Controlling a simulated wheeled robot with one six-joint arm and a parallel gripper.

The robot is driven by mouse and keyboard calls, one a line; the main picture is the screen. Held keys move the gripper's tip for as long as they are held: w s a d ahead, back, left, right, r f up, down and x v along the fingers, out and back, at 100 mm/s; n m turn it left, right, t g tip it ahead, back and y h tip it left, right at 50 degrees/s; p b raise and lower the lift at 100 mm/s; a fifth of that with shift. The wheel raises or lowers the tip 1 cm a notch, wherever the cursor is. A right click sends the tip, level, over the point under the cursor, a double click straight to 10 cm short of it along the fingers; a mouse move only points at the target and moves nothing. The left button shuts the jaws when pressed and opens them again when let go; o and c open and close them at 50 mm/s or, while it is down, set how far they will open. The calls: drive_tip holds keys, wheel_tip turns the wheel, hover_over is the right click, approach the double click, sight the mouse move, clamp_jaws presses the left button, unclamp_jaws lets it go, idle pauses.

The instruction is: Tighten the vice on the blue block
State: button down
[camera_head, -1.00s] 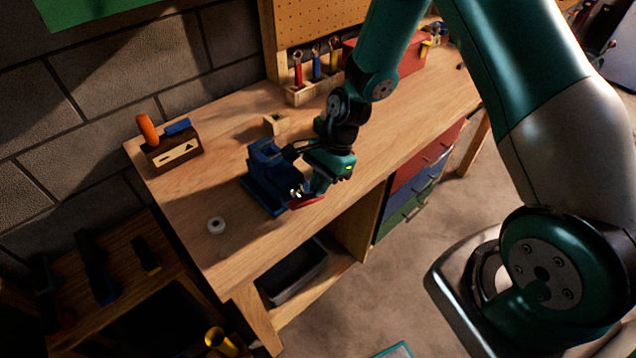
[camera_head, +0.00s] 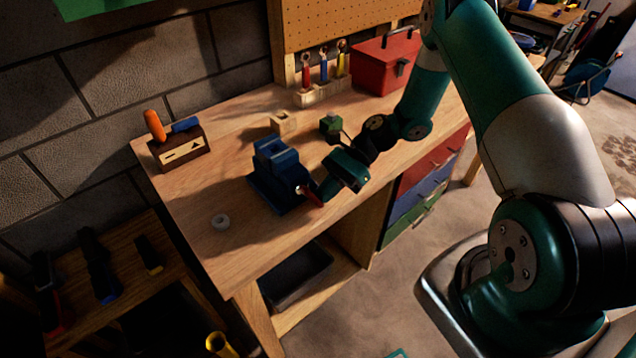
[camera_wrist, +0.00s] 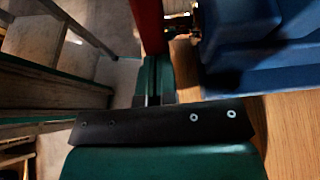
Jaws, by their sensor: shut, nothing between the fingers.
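The blue vice (camera_head: 280,188) stands near the front edge of the wooden workbench. Its red handle (camera_head: 312,197) sticks out at the front right, tilted in the head view. A blue shape (camera_head: 271,149) shows at the top of the jaws; I cannot clearly tell the block from the vice there. My gripper (camera_head: 327,183) is at the front of the vice, close to the handle. In the wrist view my gripper (camera_wrist: 154,62) is shut and empty. The red handle (camera_wrist: 147,25) is just beyond its fingertips, the vice (camera_wrist: 255,45) to the right. Whether they touch is unclear.
A small wooden block (camera_head: 283,123) and a dark green object (camera_head: 331,127) lie behind the vice. A tool rack (camera_head: 320,95) and a red toolbox (camera_head: 384,66) stand farther back.

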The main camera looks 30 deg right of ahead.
drive_tip(key=shift+s+a+f, duration=0.25)
drive_tip(key=shift+a+f, duration=0.05)
drive_tip(key=shift+f, duration=0.4)
idle(0.3)
drive_tip(key=r+v, duration=0.1)
drive_tip(key=v, duration=1.6)
drive_tip(key=s+a+r+t+h+b, duration=0.1)
drive_tip(key=s+a+r+h+b, duration=0.1)
drive_tip(key=a+r+h, duration=0.35)
drive_tip(key=shift+y, duration=0.45)
drive_tip(key=p+x, duration=0.3)
drive_tip(key=x, duration=1)
drive_tip(key=shift+a+f, duration=0.15)
drive_tip(key=shift+f, duration=0.2)
drive_tip(key=shift+f+y, duration=0.3)
drive_tip(key=shift+y, duration=0.4)
